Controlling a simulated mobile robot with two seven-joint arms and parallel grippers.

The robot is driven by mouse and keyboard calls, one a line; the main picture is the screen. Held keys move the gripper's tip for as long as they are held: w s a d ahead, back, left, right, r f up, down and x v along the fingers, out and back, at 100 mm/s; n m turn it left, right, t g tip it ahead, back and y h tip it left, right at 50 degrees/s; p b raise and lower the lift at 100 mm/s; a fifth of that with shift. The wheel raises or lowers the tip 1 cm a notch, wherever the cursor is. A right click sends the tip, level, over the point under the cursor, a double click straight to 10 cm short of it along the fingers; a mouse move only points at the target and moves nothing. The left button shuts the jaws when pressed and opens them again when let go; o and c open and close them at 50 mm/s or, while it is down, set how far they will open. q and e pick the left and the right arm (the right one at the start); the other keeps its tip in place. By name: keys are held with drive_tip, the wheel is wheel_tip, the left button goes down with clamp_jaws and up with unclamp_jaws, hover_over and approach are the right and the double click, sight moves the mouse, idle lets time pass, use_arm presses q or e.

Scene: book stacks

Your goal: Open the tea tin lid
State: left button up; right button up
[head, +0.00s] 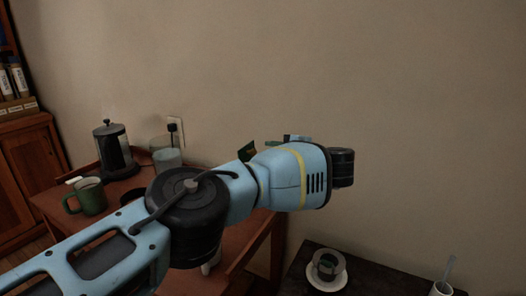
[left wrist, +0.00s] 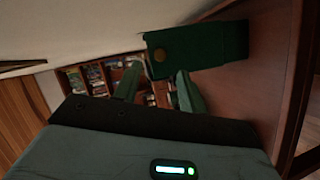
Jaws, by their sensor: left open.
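A dark green box with a round gold mark, which looks like the tea tin (left wrist: 215,45), is close in front of my left gripper (left wrist: 158,88) in the left wrist view. The gripper's two green fingers are spread apart with a gap between them. The tin is just beyond and partly above the fingertips; I cannot tell whether they touch. In the head view only a dark green corner of the tin (head: 248,150) shows behind my blue left arm, which hides the gripper. The lid's state cannot be made out. My right gripper is not in view.
A French press (head: 113,155), a green mug (head: 90,197) and a clear glass (head: 168,157) stand on the wooden desk (head: 50,201) at left. A dark table (head: 385,278) at lower right holds a glass on a white saucer (head: 327,285) and a white cup (head: 440,290). A wall rises behind.

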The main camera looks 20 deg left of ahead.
use_arm(q)
drive_tip(key=shift+v, duration=1.25)
